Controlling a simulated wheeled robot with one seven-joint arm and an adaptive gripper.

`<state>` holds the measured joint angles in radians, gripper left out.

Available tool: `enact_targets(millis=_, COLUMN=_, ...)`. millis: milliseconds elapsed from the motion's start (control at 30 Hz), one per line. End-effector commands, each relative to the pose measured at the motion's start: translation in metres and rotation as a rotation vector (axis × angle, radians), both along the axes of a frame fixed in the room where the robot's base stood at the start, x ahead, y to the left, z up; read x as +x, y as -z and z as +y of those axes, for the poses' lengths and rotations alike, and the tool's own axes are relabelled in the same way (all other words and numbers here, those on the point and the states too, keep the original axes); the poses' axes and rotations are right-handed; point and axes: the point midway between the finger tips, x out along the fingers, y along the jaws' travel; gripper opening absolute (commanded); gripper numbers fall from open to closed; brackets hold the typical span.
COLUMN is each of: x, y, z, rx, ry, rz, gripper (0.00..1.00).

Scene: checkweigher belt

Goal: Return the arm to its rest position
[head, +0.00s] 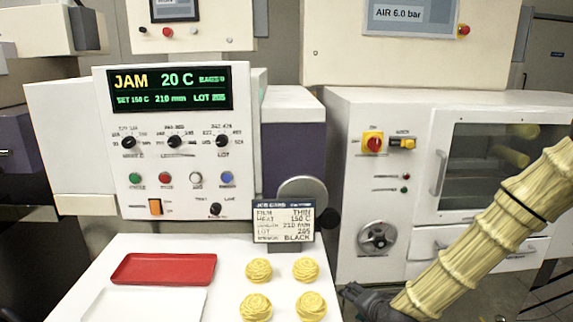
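My arm wears a ribbed pale-yellow sleeve and reaches in from the right edge, slanting down to the left. My gripper (366,300), dark grey, is at the bottom, just right of the white table (225,250). Its lower part is cut off by the frame edge and its fingers are not clear. I see nothing held in it. It is apart from the several yellow coiled pieces (306,270) on the table.
A red tray (164,269) and a white tray (145,305) lie on the table's left. Behind stands a control panel (180,165) reading JAM, with knobs and buttons. A job card (284,221) stands at the table's back. A white cabinet (385,180) with a window is behind my arm.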

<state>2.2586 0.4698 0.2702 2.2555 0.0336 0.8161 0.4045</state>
Motion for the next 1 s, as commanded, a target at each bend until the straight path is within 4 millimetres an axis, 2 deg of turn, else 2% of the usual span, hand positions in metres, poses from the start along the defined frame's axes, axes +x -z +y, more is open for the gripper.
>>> enact_targets(millis=33, x=-0.018, y=0.026, z=0.003, rx=-0.038, ry=-0.032, rz=0.047, gripper=0.63)
enact_targets(millis=200, x=-0.082, y=0.101, z=0.006, rx=-0.157, ry=-0.148, rz=0.192, gripper=0.63)
enact_targets(millis=367, x=-0.152, y=0.162, z=0.005, rx=-0.263, ry=-0.271, rz=0.332, gripper=0.63)
enact_targets(millis=500, x=-0.220, y=0.206, z=0.000, rx=-0.349, ry=-0.392, rz=0.456, gripper=0.63)
enact_targets(millis=633, x=-0.287, y=0.238, z=-0.009, rx=-0.422, ry=-0.514, rz=0.573, gripper=0.63)
enact_targets(millis=700, x=-0.321, y=0.251, z=-0.014, rx=-0.456, ry=-0.580, rz=0.631, gripper=0.63)
enact_targets(millis=800, x=-0.361, y=0.263, z=-0.022, rx=-0.493, ry=-0.660, rz=0.699, gripper=0.63)
enact_targets(millis=900, x=-0.390, y=0.269, z=-0.027, rx=-0.518, ry=-0.717, rz=0.746, gripper=0.63)
enact_targets(millis=1000, x=-0.405, y=0.272, z=-0.031, rx=-0.531, ry=-0.750, rz=0.771, gripper=0.63)
